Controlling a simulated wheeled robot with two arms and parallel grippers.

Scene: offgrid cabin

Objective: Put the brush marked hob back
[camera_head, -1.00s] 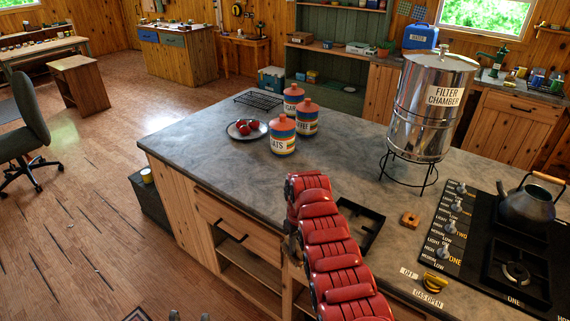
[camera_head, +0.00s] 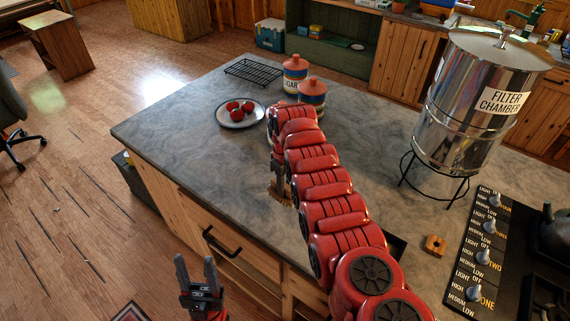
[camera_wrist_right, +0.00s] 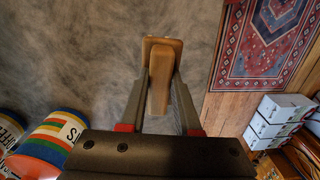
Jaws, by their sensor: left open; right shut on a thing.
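My right gripper (camera_head: 279,180) is shut on a wooden-handled brush (camera_head: 281,192), pointing down over the front part of the grey counter. The handle (camera_wrist_right: 161,75) shows between the fingers in the right wrist view (camera_wrist_right: 160,98). No hob marking on the brush is readable, and I cannot tell whether it touches the counter. My left gripper (camera_head: 197,272) is open and empty, low in front of the counter's drawer side. The hob panel (camera_head: 478,255) with its knobs is at the right.
Striped canisters (camera_head: 312,95), a plate (camera_head: 228,121) of red tomatoes or apples and a black wire rack (camera_head: 253,70) stand on the counter (camera_head: 190,110). The steel filter chamber (camera_head: 475,110) stands right of my arm on a wire stand. A small wooden block (camera_head: 434,245) lies near the hob. The counter's left part is clear.

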